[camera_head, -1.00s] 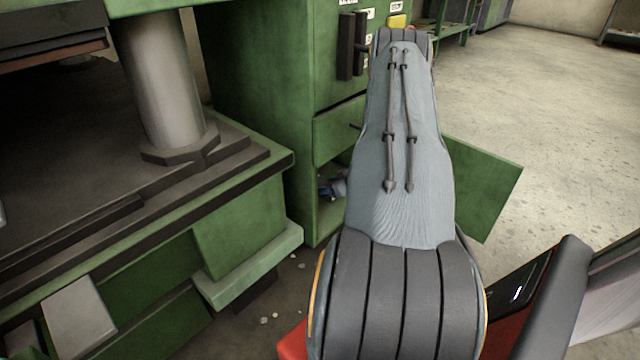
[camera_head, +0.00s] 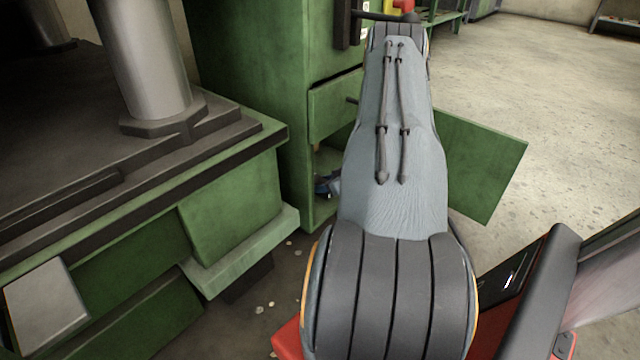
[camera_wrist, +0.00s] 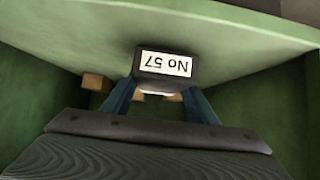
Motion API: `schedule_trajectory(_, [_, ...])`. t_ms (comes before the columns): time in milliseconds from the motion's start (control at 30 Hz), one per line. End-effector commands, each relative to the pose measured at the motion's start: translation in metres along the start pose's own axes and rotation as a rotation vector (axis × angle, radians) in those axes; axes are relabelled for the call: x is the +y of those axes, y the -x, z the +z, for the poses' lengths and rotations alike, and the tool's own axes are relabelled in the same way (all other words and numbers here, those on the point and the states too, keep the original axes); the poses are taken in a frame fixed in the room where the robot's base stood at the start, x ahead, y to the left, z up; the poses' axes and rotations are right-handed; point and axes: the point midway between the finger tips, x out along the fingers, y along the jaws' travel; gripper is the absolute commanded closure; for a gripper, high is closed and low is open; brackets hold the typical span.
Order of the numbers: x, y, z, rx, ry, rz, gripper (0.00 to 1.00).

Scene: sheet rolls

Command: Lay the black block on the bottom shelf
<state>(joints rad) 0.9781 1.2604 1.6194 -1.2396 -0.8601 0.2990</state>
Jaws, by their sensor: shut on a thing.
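The black block (camera_wrist: 166,64) is in the wrist view, with a white label reading "No 57" upside down. My gripper (camera_wrist: 160,90) has blue fingers on both sides of the block and is shut on it. Green panels surround the block and fingers in the wrist view. I cannot tell which shelf the block is over.
A closed green drawer (camera_head: 335,105) sits above the low opening. A large green machine (camera_head: 230,205) with a metal column (camera_head: 145,60) fills the left. A small wooden piece (camera_wrist: 96,82) shows left of my fingers. Open floor (camera_head: 540,85) lies right.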

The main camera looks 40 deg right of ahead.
Motion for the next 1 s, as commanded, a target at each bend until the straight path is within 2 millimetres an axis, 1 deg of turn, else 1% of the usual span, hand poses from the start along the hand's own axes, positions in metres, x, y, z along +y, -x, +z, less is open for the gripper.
schedule_trajectory(367, [0.0005,0.0000,-0.0007,0.002,0.001,0.000,0.87])
schedule_trajectory(1000, [0.0006,-0.0063,0.0083,0.002,0.001,0.001,0.87])
